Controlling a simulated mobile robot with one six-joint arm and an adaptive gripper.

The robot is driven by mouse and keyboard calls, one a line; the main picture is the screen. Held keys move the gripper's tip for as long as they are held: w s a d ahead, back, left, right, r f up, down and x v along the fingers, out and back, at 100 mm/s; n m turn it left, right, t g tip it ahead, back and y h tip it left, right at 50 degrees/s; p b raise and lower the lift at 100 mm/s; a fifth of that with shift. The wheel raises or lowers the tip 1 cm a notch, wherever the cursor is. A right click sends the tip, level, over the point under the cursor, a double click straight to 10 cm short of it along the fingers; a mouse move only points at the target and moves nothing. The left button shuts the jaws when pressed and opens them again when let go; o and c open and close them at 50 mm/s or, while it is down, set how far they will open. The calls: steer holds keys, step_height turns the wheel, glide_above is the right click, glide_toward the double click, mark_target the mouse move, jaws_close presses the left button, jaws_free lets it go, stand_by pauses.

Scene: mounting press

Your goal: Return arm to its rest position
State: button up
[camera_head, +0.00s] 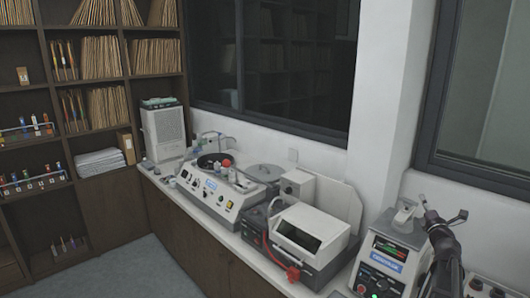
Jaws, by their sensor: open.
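A mounting press (390,256) stands at the right end of the counter. It has a grey-white body, a dark display, a blue label and a lit green button low on its front.
The counter (228,238) also carries a boxy machine (309,234) with a red front fitting, a polishing machine (215,186) and a white cabinet-like unit (164,132). Shelves (62,123) with folders and racks stand at left. The floor (125,270) in front is clear.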

steer(key=s+a+f+m+g+h, duration=0.2)
steer(key=a+f+m+g, duration=0.4)
steer(key=a+f+m, duration=0.3)
steer(key=s+a+f+m+g+h, duration=0.1)
steer(key=a+f+m+g, duration=0.55)
steer(key=a+m, duration=0.4)
steer(key=s+a+f+m+g+y, duration=0.2)
steer(key=s+a+f+g+y, duration=0.15)
steer(key=s+a, duration=0.65)
steer(key=s+a+f+m+g+y, duration=0.2)
steer(key=s+a+f+g+y, duration=0.25)
steer(key=a, duration=0.85)
steer(key=s+f+h+b, duration=0.2)
steer(key=s+f+b, duration=0.2)
steer(key=f+b, duration=0.6)
steer(key=shift+s, duration=0.25)
steer(key=shift+n+g, duration=0.25)
